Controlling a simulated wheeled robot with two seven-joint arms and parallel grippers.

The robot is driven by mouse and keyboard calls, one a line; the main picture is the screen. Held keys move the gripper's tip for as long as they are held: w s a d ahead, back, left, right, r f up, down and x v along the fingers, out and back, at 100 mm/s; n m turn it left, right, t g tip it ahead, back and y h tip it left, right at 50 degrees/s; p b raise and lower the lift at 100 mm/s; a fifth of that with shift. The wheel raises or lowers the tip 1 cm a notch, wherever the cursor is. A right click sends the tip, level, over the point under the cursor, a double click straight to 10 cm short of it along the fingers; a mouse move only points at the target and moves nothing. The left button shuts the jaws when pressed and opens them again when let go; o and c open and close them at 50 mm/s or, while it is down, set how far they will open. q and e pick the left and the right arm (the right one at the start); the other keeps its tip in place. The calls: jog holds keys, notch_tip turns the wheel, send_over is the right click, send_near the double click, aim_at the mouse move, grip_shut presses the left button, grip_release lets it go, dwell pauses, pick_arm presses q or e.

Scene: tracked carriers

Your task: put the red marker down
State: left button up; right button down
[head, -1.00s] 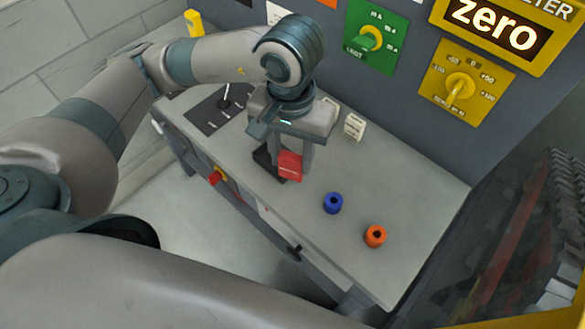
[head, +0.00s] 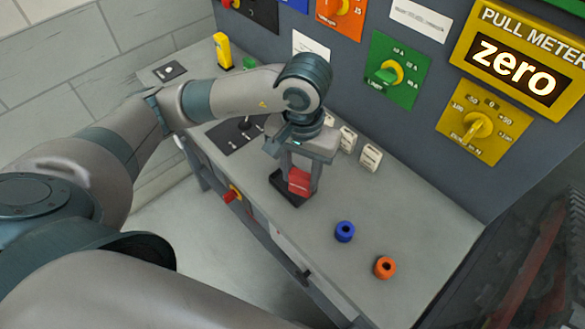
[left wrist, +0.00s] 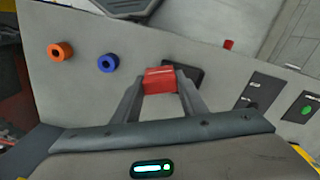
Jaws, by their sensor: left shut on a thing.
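The red marker (head: 299,182) is a small red block between the fingertips of my left gripper (head: 300,180). In the left wrist view the red marker (left wrist: 160,80) sits between both fingers of the left gripper (left wrist: 160,84), which is shut on it. A black pad (head: 288,190) lies on the grey desk (head: 400,230) under and beside the marker; it also shows in the left wrist view (left wrist: 190,72). I cannot tell whether the marker touches the pad. My right gripper is not in view.
A blue ring (head: 344,231) and an orange ring (head: 385,267) stand on the desk to the right. White blocks (head: 371,157) stand behind the gripper near the panel wall. A black plate with a lever (head: 240,130) is at left. A yellow piece (head: 222,50) stands farther back.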

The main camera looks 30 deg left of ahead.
pick_arm(q)
jog(key=w+a+f+p, duration=0.2)
jog(key=w+a+f, duration=0.2)
jog(key=w, duration=0.1)
jog(key=shift+a, duration=0.3)
jog(key=shift+s, duration=0.1)
notch_tip(320, 180, down, 3)
jog(key=shift+f+p, duration=0.2)
jog(key=shift+p, duration=0.9)
jog(key=shift+f, duration=0.3)
